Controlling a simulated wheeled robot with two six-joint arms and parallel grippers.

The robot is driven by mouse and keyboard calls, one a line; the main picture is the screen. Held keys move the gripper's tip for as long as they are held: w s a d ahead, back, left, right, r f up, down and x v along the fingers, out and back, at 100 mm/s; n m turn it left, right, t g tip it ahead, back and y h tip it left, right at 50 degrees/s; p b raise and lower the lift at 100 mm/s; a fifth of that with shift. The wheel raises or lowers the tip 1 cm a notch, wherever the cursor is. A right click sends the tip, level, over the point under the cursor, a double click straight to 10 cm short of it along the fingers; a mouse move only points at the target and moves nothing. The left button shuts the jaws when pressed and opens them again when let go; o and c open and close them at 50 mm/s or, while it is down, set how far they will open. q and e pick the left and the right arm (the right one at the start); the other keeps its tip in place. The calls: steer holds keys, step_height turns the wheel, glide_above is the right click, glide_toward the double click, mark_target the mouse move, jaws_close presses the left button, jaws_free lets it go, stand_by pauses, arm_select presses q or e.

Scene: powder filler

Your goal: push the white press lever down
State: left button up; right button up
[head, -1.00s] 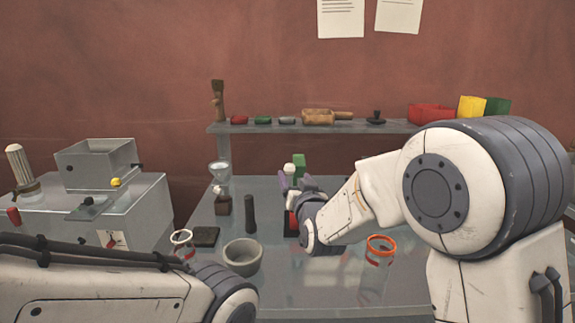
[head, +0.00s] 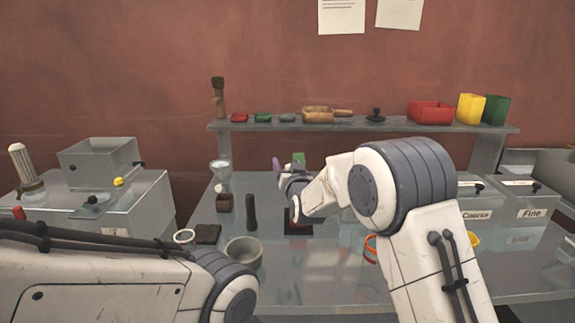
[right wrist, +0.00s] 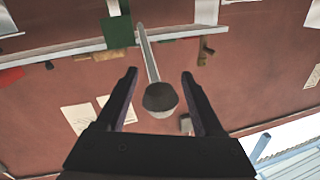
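The press stands mid-table in the head view; its dark base (head: 298,228) shows below my right gripper, and the rest is largely hidden by it. In the right wrist view the press lever is a pale rod (right wrist: 149,58) with a rounded knob (right wrist: 160,98), dark on one side and white on the other. My right gripper (right wrist: 159,73) is open, with one finger on each side of the knob and visible gaps to both. It also shows in the head view (head: 278,168). My left arm crosses the lower left; its gripper is out of view.
A grey bowl (head: 244,253), a dark upright cylinder (head: 251,212) and a dark pad (head: 207,234) stand left of the press. A shelf (head: 390,126) runs behind. An orange ring (head: 370,249) is partly behind my right arm. Bins marked Coarse and Fine (head: 531,212) stand right.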

jaws_close()
stand_by(1.2)
